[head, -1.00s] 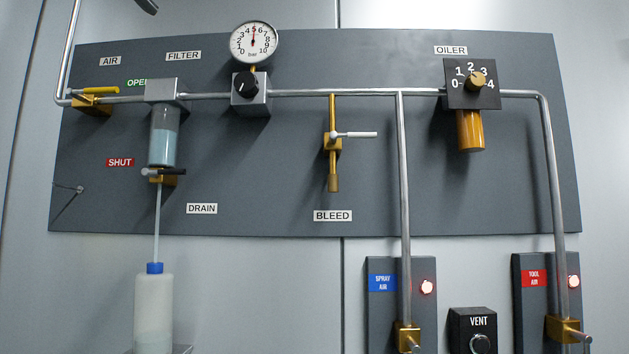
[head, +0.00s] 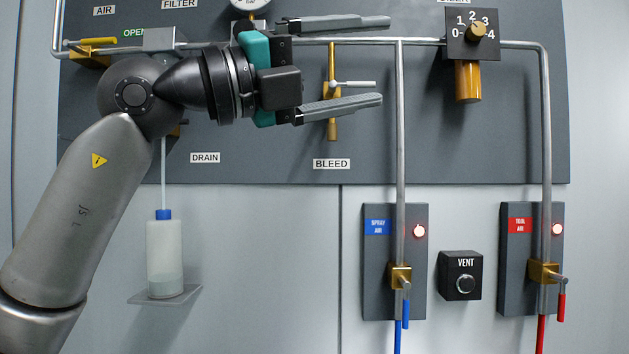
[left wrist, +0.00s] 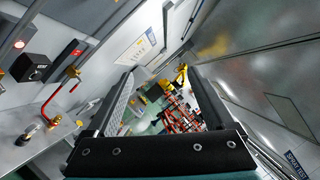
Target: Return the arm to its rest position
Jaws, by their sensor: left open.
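My left arm comes in from the left in the head view, and its gripper (head: 362,66) is open and empty, fingers pointing right. One finger is above and one below the horizontal pipe (head: 420,43), in front of the panel. The lower finger crosses in front of the bleed valve (head: 333,112); I cannot tell how far the gripper is from it. The gripper also shows in the left wrist view (left wrist: 160,100), with nothing between its fingers. My arm hides most of the filter bowl and the shut label. My right gripper is not in view.
The oiler (head: 468,80) is right of the gripper. Below are the spray air valve (head: 400,275), the vent box (head: 461,276) and the tool air valve (head: 543,271). A bottle (head: 164,257) stands on a small shelf (head: 190,293). The wall between bottle and spray air valve is clear.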

